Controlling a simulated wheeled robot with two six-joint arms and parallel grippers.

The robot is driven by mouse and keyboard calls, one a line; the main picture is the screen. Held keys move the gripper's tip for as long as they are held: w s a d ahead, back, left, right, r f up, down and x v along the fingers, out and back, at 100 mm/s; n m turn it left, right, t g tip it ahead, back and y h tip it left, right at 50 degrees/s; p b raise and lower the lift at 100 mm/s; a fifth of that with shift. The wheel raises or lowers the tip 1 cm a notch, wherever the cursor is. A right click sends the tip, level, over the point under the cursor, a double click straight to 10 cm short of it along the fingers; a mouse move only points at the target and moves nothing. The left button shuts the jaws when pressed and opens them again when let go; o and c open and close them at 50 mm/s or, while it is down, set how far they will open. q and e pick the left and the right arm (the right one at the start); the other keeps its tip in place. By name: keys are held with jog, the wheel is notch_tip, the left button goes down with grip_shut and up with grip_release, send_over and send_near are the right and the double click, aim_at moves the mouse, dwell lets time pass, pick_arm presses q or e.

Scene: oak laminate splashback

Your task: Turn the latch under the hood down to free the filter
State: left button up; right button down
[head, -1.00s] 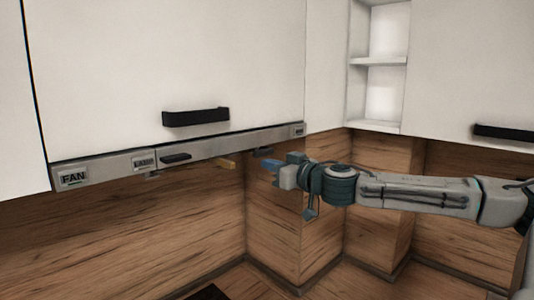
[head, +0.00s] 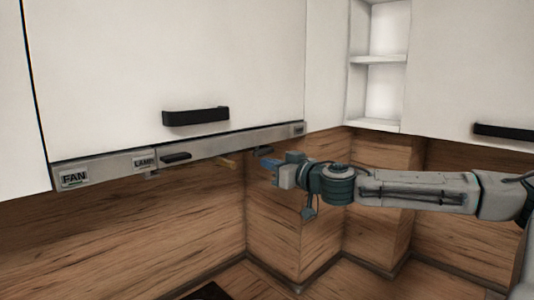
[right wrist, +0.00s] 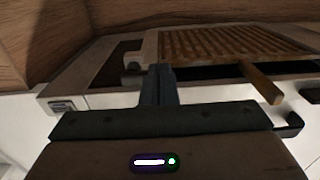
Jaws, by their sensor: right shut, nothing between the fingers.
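The hood's front strip (head: 210,148) runs under the white cabinet. In the right wrist view its slatted brown filter (right wrist: 225,42) lies in the underside frame. A tan lever-like bar (right wrist: 262,84) sticks out at the filter's edge; it also shows under the strip in the head view (head: 228,163). I cannot tell surely which of the two is the latch. My right gripper (head: 266,163) is shut and empty, its fingers (right wrist: 158,82) close below the hood's right end, apart from the tan bar. My left gripper is not in view.
A dark cabinet handle (head: 196,116) is above the strip, with a dark slider (head: 175,157) on it. FAN (head: 73,177) and LAMP (head: 144,162) labels are at its left. The wooden splashback (head: 130,220) is behind; the space below the hood is free.

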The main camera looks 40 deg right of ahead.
jog(key=shift+d+f+b, duration=0.25)
jog(key=shift+f+b, duration=0.1)
jog(key=shift+f, duration=0.05)
jog(key=shift+w+p, duration=0.3)
jog(key=shift+p, duration=0.15)
dwell(0.7)
jog(key=shift+d+f, duration=0.35)
dwell(0.6)
jog(key=shift+w+a, duration=0.1)
jog(key=shift+w, duration=0.25)
dwell(0.5)
jog(key=shift+d+f, duration=0.3)
jog(key=shift+d, duration=0.15)
dwell(0.4)
jog(key=shift+w+b, duration=0.3)
jog(key=shift+b, duration=1.8)
dwell(1.8)
